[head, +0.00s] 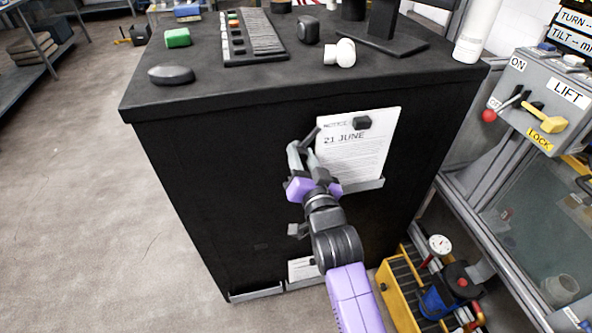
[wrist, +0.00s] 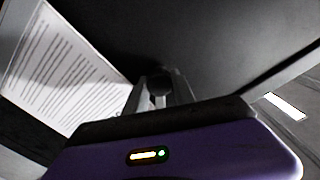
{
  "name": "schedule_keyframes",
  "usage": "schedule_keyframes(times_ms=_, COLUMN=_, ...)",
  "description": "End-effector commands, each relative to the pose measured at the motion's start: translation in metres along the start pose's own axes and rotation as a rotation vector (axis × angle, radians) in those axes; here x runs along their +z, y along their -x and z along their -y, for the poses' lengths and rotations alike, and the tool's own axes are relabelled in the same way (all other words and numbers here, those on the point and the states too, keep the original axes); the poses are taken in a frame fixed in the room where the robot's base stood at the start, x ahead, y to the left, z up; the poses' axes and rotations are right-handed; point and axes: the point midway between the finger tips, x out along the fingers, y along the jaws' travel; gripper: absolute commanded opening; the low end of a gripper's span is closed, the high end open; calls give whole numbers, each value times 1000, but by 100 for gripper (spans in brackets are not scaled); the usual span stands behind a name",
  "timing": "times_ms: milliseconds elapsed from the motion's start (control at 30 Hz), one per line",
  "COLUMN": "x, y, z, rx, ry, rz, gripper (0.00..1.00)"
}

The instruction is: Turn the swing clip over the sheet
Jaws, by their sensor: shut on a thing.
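A printed sheet (head: 355,155) headed "21 JUNE" stands against the front of the black cabinet (head: 200,160), its lower edge at a narrow grey ledge (head: 367,186). A dark block (head: 362,123) lies over the sheet's top edge. A dark bar, apparently the swing clip (head: 311,136), slants at the sheet's left edge. My gripper (head: 301,150) is shut on it, left of the sheet. In the wrist view my fingertips (wrist: 158,92) close around a dark piece (wrist: 158,80); the sheet (wrist: 62,75) is at left. The clip's pivot is not clear.
A lower sheet (head: 301,268) stands near the cabinet's foot, above a ledge (head: 257,293). A yellow crate (head: 398,296) with tools stands right of my arm. The grey LIFT control box (head: 545,100) is at the right. Open floor (head: 90,200) lies left of the cabinet.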

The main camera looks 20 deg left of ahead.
Motion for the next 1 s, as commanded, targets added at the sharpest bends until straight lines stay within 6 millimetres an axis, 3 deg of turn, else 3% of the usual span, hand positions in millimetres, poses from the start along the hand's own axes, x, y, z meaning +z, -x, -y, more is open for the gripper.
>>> schedule_keyframes(times_ms=600, x=1, y=0, z=0, rx=1, ry=-578, rz=3, gripper=0)
schedule_keyframes(times_ms=1000, x=2, y=0, z=-2, rx=2, ry=-839, rz=3, gripper=0)
